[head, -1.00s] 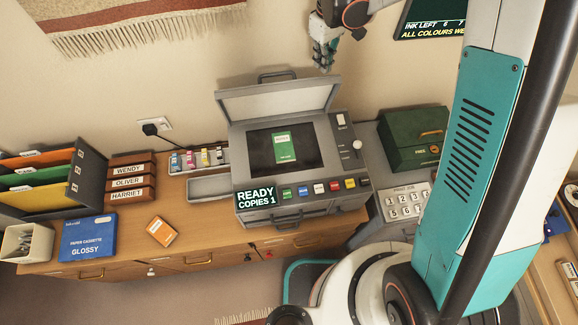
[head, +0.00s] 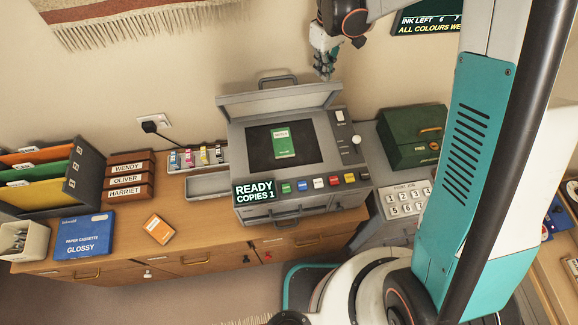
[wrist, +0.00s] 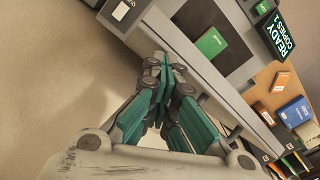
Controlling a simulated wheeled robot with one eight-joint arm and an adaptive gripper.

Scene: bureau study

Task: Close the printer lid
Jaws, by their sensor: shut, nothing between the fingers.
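The grey printer (head: 350,172) stands on the wooden desk against the wall.
A green box (head: 408,138) stands right of the printer, behind a keypad (head: 408,200). Ink cartridges in a tray (head: 205,157), name-labelled boxes (head: 128,180), a blue paper cassette box (head: 84,235) and an orange box (head: 159,229) are on the left. A wall screen (head: 428,22) hangs upper right.

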